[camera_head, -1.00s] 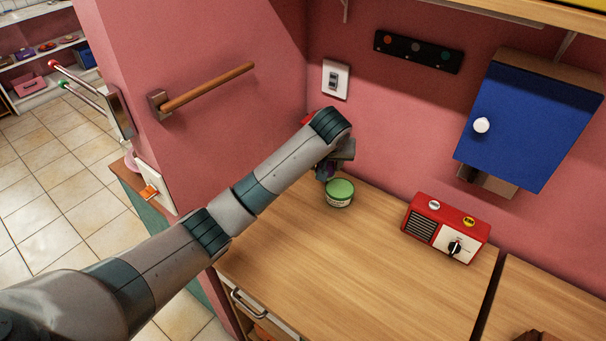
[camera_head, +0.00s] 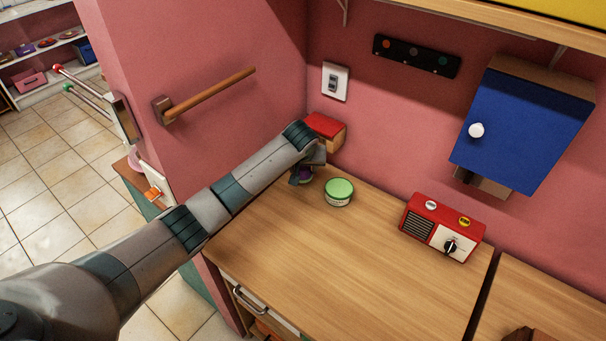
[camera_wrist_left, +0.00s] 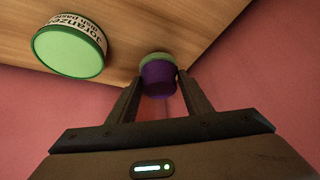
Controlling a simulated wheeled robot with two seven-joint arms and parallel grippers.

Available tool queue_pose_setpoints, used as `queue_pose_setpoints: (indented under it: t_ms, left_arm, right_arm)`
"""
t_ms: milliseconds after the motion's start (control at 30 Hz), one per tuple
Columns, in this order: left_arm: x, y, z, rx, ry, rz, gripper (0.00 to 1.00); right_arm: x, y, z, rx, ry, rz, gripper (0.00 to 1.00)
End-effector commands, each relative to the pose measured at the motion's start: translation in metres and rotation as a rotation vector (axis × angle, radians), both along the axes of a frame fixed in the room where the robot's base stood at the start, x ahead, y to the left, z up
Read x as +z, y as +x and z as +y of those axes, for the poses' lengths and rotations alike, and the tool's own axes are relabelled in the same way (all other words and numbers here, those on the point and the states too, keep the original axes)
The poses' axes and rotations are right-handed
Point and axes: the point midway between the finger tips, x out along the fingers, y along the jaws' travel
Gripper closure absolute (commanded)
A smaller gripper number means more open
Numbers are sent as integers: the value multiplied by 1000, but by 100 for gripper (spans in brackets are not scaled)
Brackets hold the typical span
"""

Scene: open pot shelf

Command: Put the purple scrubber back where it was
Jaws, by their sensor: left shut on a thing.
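The purple scrubber (camera_wrist_left: 158,80) is between the fingertips of my left gripper (camera_wrist_left: 156,84) in the left wrist view. It has a purple body and a pale green end that faces away from the gripper. My left gripper is shut on it. In the head view the scrubber (camera_head: 304,174) shows as a small purple patch below my left gripper (camera_head: 301,172), partly hidden by it, at the counter's back left corner. I cannot tell whether it touches the counter. My right gripper is not in view.
A green-lidded tin (camera_head: 339,191) stands on the wooden counter (camera_head: 340,260), just right of the scrubber. A red-topped wooden box (camera_head: 326,128) is on the wall behind my wrist. A red radio-like box (camera_head: 443,228) stands further right. The counter's front and middle are clear.

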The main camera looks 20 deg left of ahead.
Motion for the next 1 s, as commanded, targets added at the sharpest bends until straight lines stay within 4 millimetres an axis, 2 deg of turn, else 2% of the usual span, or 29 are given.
queue_pose_setpoints:
  t_ms: [100, 300, 700, 733, 767, 800, 1000]
  left_arm:
    - [-12, -1, 0, 1, 1, 2, 79]
    - [-30, 0, 0, 0, 0, 0, 79]
    - [-35, 0, 0, 0, 0, 0, 79]
    - [-34, 0, 0, 0, 0, 0, 48]
    - [-34, 0, 0, 0, 0, 0, 40]
    - [-34, 0, 0, 0, 0, 0, 36]
    - [-34, 0, 0, 0, 0, 0, 36]
  right_arm:
    - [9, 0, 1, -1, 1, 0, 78]
    - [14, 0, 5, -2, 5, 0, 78]
    - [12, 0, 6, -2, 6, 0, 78]
    - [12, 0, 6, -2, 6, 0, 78]
    - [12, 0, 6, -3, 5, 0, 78]
    - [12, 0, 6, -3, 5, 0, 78]
    - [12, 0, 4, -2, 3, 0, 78]
